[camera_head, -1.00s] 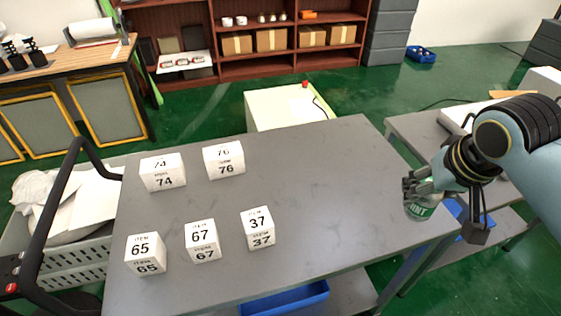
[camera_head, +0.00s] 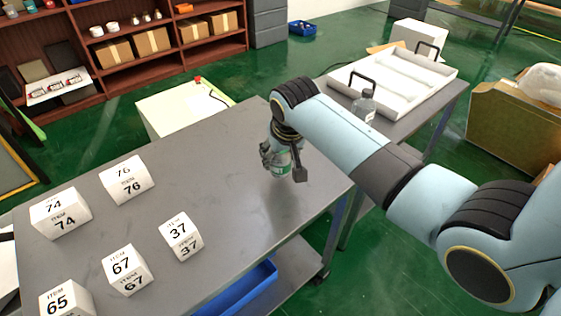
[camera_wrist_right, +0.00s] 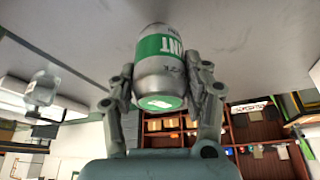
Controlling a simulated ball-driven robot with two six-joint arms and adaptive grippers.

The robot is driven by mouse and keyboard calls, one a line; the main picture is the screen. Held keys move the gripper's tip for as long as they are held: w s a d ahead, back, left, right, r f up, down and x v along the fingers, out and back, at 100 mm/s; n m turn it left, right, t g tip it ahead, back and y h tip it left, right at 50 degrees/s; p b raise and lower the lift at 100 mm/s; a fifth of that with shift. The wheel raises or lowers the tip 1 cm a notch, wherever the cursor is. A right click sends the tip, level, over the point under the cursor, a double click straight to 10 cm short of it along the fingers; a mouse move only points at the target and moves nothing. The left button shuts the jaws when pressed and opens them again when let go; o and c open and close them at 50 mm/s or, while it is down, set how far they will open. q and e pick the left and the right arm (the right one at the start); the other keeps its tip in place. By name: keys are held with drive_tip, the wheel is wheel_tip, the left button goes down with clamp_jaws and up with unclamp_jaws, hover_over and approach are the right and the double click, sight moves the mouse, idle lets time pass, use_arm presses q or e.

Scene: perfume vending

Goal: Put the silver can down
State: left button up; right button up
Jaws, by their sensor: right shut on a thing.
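The silver can with a green label band (camera_head: 282,168) is upright, or nearly so, in my right gripper (camera_head: 275,155), over the right part of the grey table (camera_head: 232,150). In the right wrist view the can (camera_wrist_right: 158,65) sits between the two fingers of the right gripper (camera_wrist_right: 162,85), which press on its sides. That view is upside down, with the tabletop filling its upper part. I cannot tell whether the can's base touches the table. My left gripper is not in view.
White numbered blocks, including 74 (camera_head: 60,213), 76 (camera_head: 127,180), 67 (camera_head: 128,270) and 37 (camera_head: 181,237), stand on the table's left half. Its right half around the can is bare. A clear bottle (camera_head: 363,106) and a white tray (camera_head: 395,80) are on the table behind.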

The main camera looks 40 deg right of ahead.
drive_tip(key=shift+f, duration=1.2)
drive_tip(key=shift+f, duration=0.1)
drive_tip(key=o, duration=1.3)
drive_tip(key=p+v, duration=0.1)
drive_tip(key=v, duration=1.1)
drive_tip(key=shift+s, duration=0.1)
